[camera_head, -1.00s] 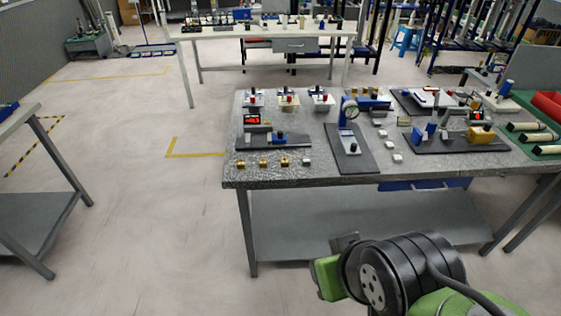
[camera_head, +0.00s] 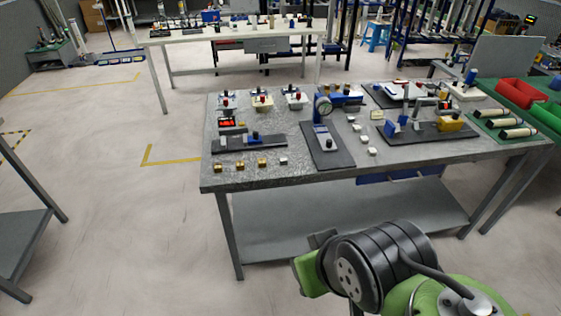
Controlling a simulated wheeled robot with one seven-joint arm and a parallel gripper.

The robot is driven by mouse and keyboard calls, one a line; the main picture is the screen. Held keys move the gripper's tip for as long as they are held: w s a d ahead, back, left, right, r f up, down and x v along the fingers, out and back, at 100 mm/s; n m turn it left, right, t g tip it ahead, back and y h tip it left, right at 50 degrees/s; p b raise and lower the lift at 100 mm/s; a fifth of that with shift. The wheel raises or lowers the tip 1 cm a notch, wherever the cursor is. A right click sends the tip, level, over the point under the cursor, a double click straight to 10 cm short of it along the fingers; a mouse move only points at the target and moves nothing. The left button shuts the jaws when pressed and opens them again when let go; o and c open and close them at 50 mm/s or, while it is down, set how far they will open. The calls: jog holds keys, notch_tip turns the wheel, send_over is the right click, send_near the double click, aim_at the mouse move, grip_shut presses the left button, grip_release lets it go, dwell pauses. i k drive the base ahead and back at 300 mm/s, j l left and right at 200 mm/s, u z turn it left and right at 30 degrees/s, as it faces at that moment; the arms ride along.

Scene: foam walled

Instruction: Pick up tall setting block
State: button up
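Small blocks stand on the grey metal workbench (camera_head: 228,184). A row near its front left edge has brass-coloured blocks (camera_head: 239,166) and one silver block (camera_head: 283,161). More pale silver blocks (camera_head: 363,141) stand in a loose line right of the dial gauge stand (camera_head: 323,125). I cannot tell which block is the tall setting block; they are too small to compare in height. My green and black arm shows at the bottom right, in front of the bench and apart from the blocks. My gripper's fingers are not visible.
A dark plate with a red display (camera_head: 227,122) stands behind the brass row. A fixture with a yellow block (camera_head: 450,122) is at the right. Open floor (camera_head: 130,220) lies left of the bench.

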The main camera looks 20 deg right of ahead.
aim_at(283, 160)
jog(key=i+j+z, duration=0.45)
jog(key=i+j, duration=0.7)
jog(key=j, duration=0.15)
